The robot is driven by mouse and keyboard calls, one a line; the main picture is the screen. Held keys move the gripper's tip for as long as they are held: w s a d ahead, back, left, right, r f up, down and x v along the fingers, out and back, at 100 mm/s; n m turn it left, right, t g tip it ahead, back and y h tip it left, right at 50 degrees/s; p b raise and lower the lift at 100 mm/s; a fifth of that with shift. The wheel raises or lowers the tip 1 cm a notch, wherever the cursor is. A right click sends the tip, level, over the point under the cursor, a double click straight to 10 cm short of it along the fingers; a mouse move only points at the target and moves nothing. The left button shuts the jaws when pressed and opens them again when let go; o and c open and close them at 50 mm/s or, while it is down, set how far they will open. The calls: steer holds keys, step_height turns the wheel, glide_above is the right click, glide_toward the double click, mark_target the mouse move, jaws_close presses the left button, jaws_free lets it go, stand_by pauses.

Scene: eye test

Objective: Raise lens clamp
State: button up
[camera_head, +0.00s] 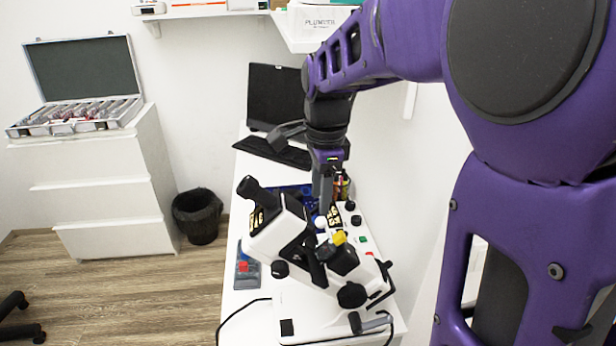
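A white and black eyepiece instrument (270,235), which looks like a lensmeter, stands tilted on its base on the white table. Its black eyepiece (251,189) points up and left. Black parts (315,268) sit at its middle; I cannot tell for sure which of them is the lens clamp. My gripper (324,203) points down from my purple arm, just behind and above the instrument's upper body. Its fingertips are small and partly hidden, so I cannot tell whether they are apart or touch anything.
A laptop (275,95) is at the table's far end. A blue tray (297,190) and a bottle-like group (345,187) stand behind the instrument. A panel with coloured buttons (362,238) is at its right. A drawer cabinet (100,185) and bin (199,214) are left.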

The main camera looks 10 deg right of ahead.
step_height(320, 180, up, 17)
steer(key=s+p, duration=0.2)
steer(key=shift+d+p, duration=0.15)
steer(key=shift+p, duration=0.15)
steer(key=shift+r, duration=0.1)
stand_by(0.3)
